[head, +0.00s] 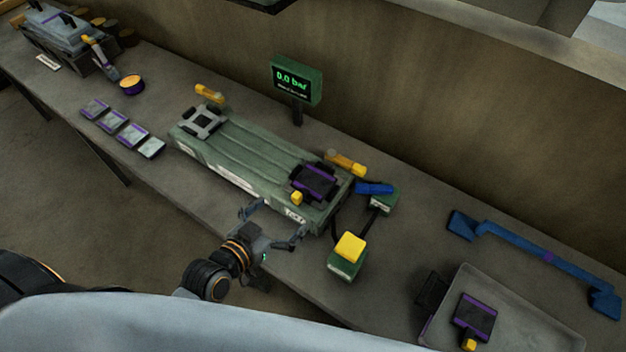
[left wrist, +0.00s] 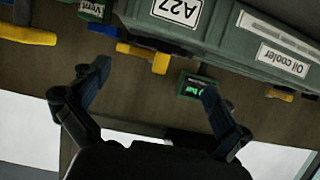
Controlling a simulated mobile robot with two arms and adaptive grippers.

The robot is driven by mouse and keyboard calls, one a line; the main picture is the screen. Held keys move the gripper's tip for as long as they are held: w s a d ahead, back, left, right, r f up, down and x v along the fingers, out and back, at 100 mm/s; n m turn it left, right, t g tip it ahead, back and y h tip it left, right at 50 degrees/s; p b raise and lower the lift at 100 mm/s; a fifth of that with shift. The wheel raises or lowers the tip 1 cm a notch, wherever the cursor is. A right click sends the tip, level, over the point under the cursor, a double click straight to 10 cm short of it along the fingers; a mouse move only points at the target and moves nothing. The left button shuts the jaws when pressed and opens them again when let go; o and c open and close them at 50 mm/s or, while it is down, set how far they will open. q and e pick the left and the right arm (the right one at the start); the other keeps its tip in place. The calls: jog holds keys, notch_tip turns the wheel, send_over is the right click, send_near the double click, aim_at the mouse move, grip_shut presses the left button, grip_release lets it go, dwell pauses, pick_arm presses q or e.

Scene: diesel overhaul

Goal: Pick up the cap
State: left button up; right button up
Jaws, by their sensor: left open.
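A dark cap-like block with purple edges (head: 316,181) sits on the right end of the green oil cooler (head: 245,150), with a small yellow piece at its front. A similar dark and purple block (head: 476,312) lies in the grey tray (head: 545,325). I cannot tell which of them is the cap. My left gripper (head: 272,226) is open and empty, at the cooler's front edge, below and left of the first block. In the left wrist view my open fingers (left wrist: 153,88) frame bare surface, with the cooler's labelled side (left wrist: 225,35) above them. My right gripper is not in view.
A pressure display (head: 297,82) stands behind the cooler. A green box with a yellow top (head: 347,262) and a blue-handled valve (head: 376,188) are to its right. A long blue bar (head: 540,255) lies at the right. Several small plates (head: 122,127) lie at the left.

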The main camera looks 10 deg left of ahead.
aim_at(303, 193)
pick_arm(q)
jog(key=x, duration=0.4)
jog(key=shift+w, duration=0.2)
jog(key=shift+w+d+p, duration=0.1)
jog(key=shift+w+p, duration=0.2)
jog(key=shift+p, duration=0.15)
jog(key=p+x, duration=0.1)
jog(key=x, duration=0.3)
jog(key=shift+w, duration=0.35)
jog(key=shift+s, duration=0.1)
jog(key=c, duration=0.3)
jog(key=shift+r, duration=0.1)
jog(key=c, duration=1)
